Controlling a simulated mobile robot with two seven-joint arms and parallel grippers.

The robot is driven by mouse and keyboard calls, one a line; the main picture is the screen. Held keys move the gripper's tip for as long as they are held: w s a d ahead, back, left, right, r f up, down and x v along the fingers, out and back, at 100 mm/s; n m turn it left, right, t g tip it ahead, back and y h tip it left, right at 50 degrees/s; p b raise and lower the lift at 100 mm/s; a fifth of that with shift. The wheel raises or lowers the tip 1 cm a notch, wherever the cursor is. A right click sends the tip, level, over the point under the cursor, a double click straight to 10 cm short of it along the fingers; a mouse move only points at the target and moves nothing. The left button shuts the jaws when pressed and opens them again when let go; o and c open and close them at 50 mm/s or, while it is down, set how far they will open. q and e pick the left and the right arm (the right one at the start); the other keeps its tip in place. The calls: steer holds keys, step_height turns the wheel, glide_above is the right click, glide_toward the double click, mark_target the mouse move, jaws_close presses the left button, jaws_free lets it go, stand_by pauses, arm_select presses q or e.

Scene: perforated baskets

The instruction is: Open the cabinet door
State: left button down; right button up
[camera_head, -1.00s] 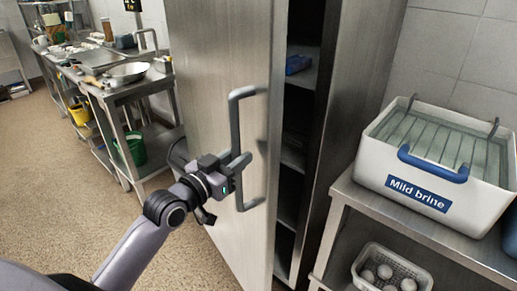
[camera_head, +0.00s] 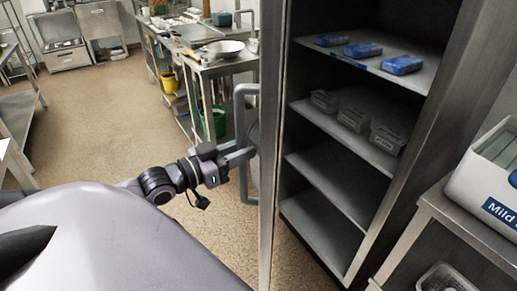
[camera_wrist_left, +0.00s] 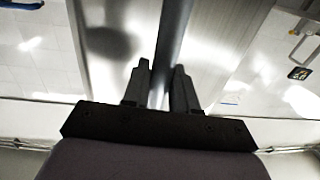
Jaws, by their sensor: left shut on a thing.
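The cabinet door (camera_head: 270,120) is metal and stands wide open, seen nearly edge-on in the head view. Its grey bar handle (camera_head: 241,110) is on the door's left face. My left gripper (camera_head: 246,155) is shut on the handle's upright bar. In the left wrist view the bar (camera_wrist_left: 172,45) runs between the two fingers (camera_wrist_left: 162,88), with the door's shiny face (camera_wrist_left: 215,50) behind it. The cabinet interior (camera_head: 340,195) is exposed, with several shelves. My right gripper is not in view.
Blue packs (camera_head: 402,64) lie on the upper shelf and grey containers (camera_head: 388,138) on the one below. A metal stand (camera_head: 450,225) with a white brine tub (camera_head: 490,185) is at the right. A worktable (camera_head: 215,65) stands behind the door. Floor at the left (camera_head: 100,120) is clear.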

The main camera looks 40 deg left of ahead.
arm_select(q)
steer(key=shift+s+a+r+p, duration=0.1)
steer(key=shift+s+a, duration=0.25)
steer(key=shift+a, duration=0.45)
steer(key=shift+s+a+r+p, duration=0.1)
steer(key=shift+s+a, duration=0.25)
steer(key=shift+a, duration=0.4)
steer(key=shift+s+a+p, duration=0.1)
steer(key=shift+s+a, duration=0.25)
steer(key=shift+a, duration=0.45)
steer(key=c, duration=1.3)
jaws_free()
steer(key=shift+o, duration=1.3)
steer(key=shift+w, duration=0.15)
steer(key=shift+d+f, duration=0.1)
steer(key=shift+f, duration=0.05)
steer(key=p+v, duration=0.1)
steer(key=v, duration=0.6)
